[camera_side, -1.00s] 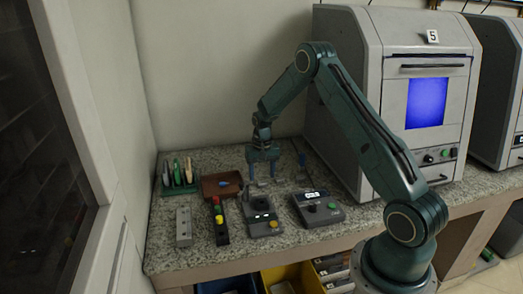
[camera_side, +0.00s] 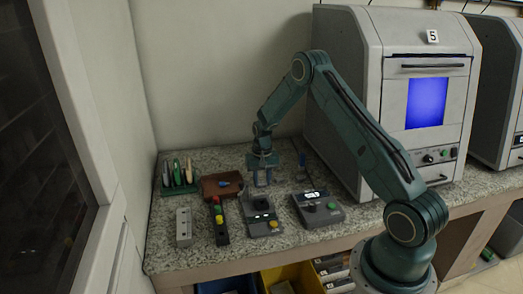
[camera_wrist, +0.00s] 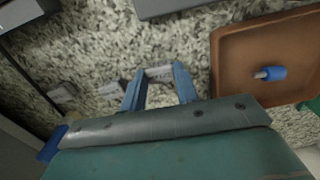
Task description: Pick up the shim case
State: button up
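My gripper (camera_side: 262,180) is lowered to the table top behind the row of control boxes. In the wrist view its two blue fingers (camera_wrist: 160,80) stand apart. A small pale grey piece (camera_wrist: 158,72) shows between the fingertips, with little or no gap on either side. It may be the shim case, but I cannot read its label. Two more small grey pieces lie on the table left of the fingers: one close by (camera_wrist: 110,90) and one farther off (camera_wrist: 62,92). I cannot tell which piece is the shim case by its marking.
A brown tray (camera_wrist: 222,62) holding a blue-handled item (camera_wrist: 270,73) lies to the right in the wrist view. A green rack of tools (camera_side: 167,190), control boxes (camera_side: 318,210) and a grey block (camera_side: 183,227) stand around. The large grey machine (camera_side: 345,90) is at the right.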

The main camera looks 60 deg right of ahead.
aim_at(262, 183)
jog(key=c, duration=0.4)
jog(key=shift+o, duration=0.2)
notch_tip(262, 183, up, 20)
dwell(0.5)
dwell(0.5)
